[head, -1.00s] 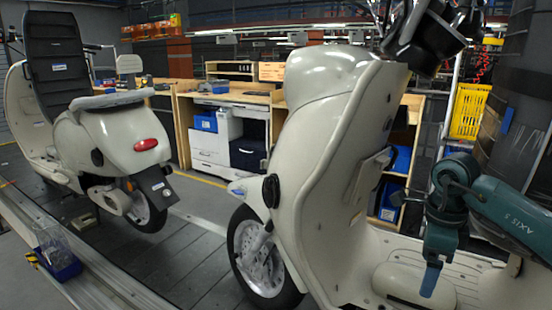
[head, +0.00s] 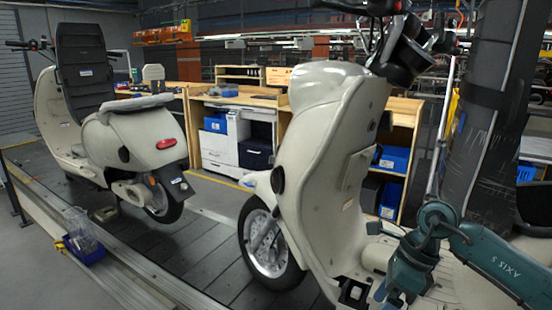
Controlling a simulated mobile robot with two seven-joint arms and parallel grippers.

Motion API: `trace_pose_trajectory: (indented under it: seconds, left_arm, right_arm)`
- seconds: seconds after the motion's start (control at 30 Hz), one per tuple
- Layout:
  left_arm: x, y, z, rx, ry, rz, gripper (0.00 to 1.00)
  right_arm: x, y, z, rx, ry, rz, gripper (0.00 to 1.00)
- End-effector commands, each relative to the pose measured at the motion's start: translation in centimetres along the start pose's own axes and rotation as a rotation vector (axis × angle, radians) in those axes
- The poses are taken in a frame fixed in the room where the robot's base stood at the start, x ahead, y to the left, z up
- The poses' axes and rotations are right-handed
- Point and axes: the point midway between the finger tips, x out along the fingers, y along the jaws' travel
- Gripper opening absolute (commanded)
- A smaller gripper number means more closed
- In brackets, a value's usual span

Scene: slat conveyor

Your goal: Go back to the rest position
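My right arm comes in from the right in teal. Its gripper (head: 388,290) is low over the floorboard area of the near cream scooter (head: 328,165). The fingers are small and partly hidden by the wrist, so I cannot tell whether they are open or shut. I see nothing clearly held. I cannot tell whether the gripper touches the scooter. My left gripper is not in view.
A second cream scooter (head: 135,140) stands at the left on the slat conveyor (head: 190,260). A blue bin (head: 85,250) sits by the conveyor's rail. Wooden workbenches (head: 285,115) stand behind. A dark pillar (head: 487,120) rises at the right. Grey floor is free at lower left.

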Motion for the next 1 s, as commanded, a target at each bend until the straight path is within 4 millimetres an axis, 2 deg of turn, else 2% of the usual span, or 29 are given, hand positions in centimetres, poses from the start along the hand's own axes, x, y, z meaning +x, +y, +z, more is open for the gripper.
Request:
trace_pose_trajectory:
  seconds: [0.03,0.13,0.2,0.3,0.4,0.47,0.57,0.67,0.73,0.83,0.87,0.9,1.0]
  left_arm:
    - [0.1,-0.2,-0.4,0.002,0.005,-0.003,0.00]
    - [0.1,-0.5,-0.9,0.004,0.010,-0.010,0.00]
    - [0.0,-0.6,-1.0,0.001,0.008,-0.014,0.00]
    - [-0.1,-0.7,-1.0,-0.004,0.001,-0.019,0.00]
    - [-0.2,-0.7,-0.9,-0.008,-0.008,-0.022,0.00]
    - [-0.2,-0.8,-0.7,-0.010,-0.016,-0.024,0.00]
    - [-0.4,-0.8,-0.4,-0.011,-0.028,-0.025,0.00]
    - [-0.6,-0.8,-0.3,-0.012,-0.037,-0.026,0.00]
    - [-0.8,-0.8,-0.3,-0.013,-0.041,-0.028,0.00]
    - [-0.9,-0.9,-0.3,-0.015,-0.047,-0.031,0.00]
    - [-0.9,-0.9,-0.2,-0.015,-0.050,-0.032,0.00]
    - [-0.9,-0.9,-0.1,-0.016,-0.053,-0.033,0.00]
    - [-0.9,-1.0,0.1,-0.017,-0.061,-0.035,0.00]
  right_arm:
    - [2.0,2.0,1.5,0.006,-0.083,0.087,0.85]
    - [4.9,6.7,5.2,0.063,-0.298,0.286,0.85]
    - [5.8,10.0,7.9,0.150,-0.473,0.448,0.85]
    - [5.5,13.5,11.0,0.345,-0.719,0.683,0.85]
    - [4.3,14.6,12.8,0.613,-0.942,0.901,0.85]
    - [3.6,14.1,13.1,0.805,-1.060,1.019,0.85]
    - [3.6,12.1,12.0,1.174,-1.225,1.188,0.85]
    - [5.3,9.5,8.9,1.596,-1.342,1.316,0.85]
    - [7.7,8.2,5.6,1.919,-1.391,1.373,0.85]
    - [12.0,7.8,0.2,2.384,-1.402,1.404,0.85]
    - [13.2,8.1,-1.3,-2.426,1.346,-1.357,0.85]
    - [14.7,8.5,-3.1,-2.400,1.243,-1.261,0.85]
    - [17.6,10.2,-6.6,-2.339,1.045,-1.082,0.85]
